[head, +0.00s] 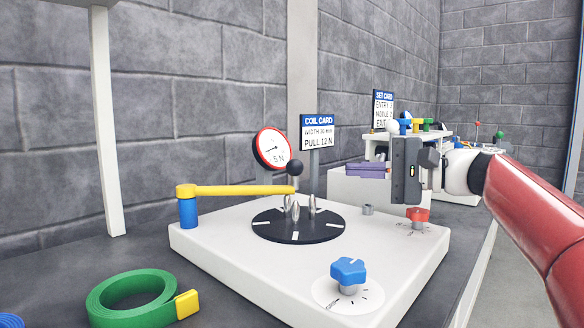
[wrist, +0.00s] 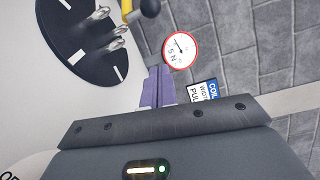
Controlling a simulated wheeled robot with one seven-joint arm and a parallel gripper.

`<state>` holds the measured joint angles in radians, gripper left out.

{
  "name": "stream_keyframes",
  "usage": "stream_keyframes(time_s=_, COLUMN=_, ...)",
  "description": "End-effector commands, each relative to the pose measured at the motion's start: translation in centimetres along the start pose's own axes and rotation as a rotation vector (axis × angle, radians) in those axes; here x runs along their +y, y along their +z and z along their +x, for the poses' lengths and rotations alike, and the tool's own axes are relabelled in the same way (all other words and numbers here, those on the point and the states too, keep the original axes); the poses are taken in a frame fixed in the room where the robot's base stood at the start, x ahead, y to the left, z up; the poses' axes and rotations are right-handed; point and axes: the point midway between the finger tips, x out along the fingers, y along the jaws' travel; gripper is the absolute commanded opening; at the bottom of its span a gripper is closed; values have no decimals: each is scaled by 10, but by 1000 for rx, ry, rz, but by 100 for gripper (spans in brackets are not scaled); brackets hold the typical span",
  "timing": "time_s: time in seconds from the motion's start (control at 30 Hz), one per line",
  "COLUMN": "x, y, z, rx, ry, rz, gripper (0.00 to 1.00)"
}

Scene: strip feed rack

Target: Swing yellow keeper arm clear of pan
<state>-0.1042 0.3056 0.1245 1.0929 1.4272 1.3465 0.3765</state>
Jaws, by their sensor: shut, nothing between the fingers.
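The yellow keeper arm (head: 240,190) runs from a blue post (head: 188,213) on the left to over the black pan (head: 275,234), with a dark ball knob (head: 295,167) at its free end. In the wrist view, the arm's end (wrist: 127,10) and knob (wrist: 149,8) show at the top, and the pan (wrist: 62,50) at upper left. Metal pegs (head: 312,204) stand on the pan. My gripper (head: 349,168) has purple fingers, shut and empty, pointing left towards the knob but apart from it in the picture. The fingers also show in the wrist view (wrist: 155,65).
The white base (head: 215,250) carries a blue knob (head: 348,270) and a red knob (head: 417,215). A round dial (head: 272,148) and coil card (head: 318,132) stand behind the pan. A green coil (head: 130,298) lies at front left. A white post (head: 108,120) rises at left.

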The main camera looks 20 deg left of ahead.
Motion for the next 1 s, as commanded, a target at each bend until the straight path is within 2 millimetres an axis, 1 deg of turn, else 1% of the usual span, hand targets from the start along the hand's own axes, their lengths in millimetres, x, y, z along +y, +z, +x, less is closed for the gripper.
stream_keyframes(time_s=0.13, x=0, y=0, z=8, rx=-2, ry=1, rz=0, gripper=0)
stream_keyframes(time_s=0.27, x=0, y=1, z=29, rx=-4, ry=2, rz=-1, gripper=0)
stream_keyframes(time_s=0.6, x=0, y=1, z=101, rx=-4, ry=2, rz=0, gripper=0)
stream_keyframes(time_s=0.63, x=0, y=3, z=103, rx=-2, ry=1, rz=-2, gripper=0)
stream_keyframes(time_s=0.7, x=1, y=16, z=95, rx=1, ry=0, rz=-3, gripper=0)
stream_keyframes(time_s=0.8, x=1, y=27, z=91, rx=0, ry=0, rz=-2, gripper=0)
stream_keyframes(time_s=0.9, x=1, y=34, z=88, rx=0, ry=1, rz=-1, gripper=0)
stream_keyframes(time_s=1.0, x=1, y=37, z=87, rx=0, ry=1, rz=0, gripper=0)
